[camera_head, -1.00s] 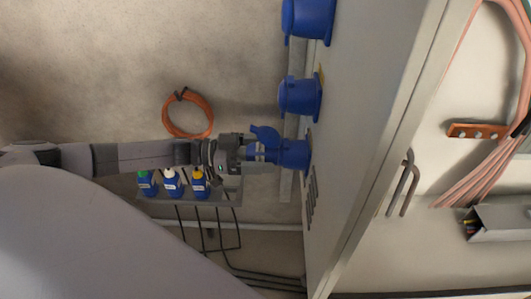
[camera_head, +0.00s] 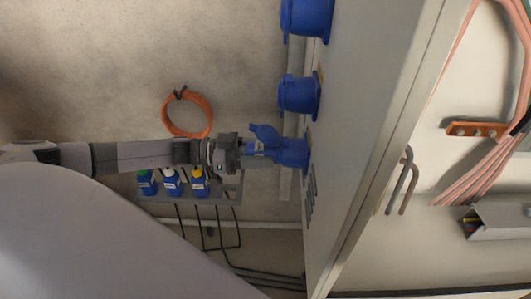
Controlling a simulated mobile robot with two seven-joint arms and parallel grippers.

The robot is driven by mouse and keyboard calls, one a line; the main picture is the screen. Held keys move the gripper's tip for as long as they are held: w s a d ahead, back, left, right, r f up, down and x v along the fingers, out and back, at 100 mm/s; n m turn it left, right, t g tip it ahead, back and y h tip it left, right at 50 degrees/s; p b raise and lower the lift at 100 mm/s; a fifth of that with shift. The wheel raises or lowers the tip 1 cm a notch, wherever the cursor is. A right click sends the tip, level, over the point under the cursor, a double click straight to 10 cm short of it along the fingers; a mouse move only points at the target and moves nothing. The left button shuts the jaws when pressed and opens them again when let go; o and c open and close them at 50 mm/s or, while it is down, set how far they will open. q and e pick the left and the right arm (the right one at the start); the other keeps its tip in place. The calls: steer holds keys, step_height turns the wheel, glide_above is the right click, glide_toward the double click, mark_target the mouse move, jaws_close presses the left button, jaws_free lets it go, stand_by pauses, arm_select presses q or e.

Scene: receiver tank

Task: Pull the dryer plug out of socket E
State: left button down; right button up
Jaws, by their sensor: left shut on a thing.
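A blue socket (camera_head: 294,154) sticks out of the side of the grey cabinet, lowest of the blue sockets in view, with its lid (camera_head: 265,136) raised. A blue plug (camera_head: 258,149) sits at the socket's mouth, in line with it; I cannot tell how deep it is in. My left gripper (camera_head: 243,151) comes in from the left and is shut on the plug. Its fingers hide part of the plug. No letter can be read on the socket. My right gripper is not in view.
Two more blue sockets (camera_head: 298,95) (camera_head: 307,18) sit above on the cabinet (camera_head: 345,130). A shelf (camera_head: 225,192) with several blue bottles is below my left forearm. An orange coil (camera_head: 188,114) hangs on the wall. A bent handle (camera_head: 403,181) is on the cabinet's right part.

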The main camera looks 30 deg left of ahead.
mark_target(241, 151)
arm_select(q)
steer(key=shift+s+d+r+h, duration=0.15)
steer(key=shift+s+d+h, duration=0.1)
steer(key=shift+s+h, duration=0.05)
steer(key=c, duration=1.9)
jaws_free()
steer(key=shift+s+a, duration=0.3)
steer(key=shift+a, duration=0.2)
steer(key=shift+v, duration=1.75)
jaws_close()
steer(key=o, duration=0.9)
jaws_free()
steer(key=c, duration=0.6)
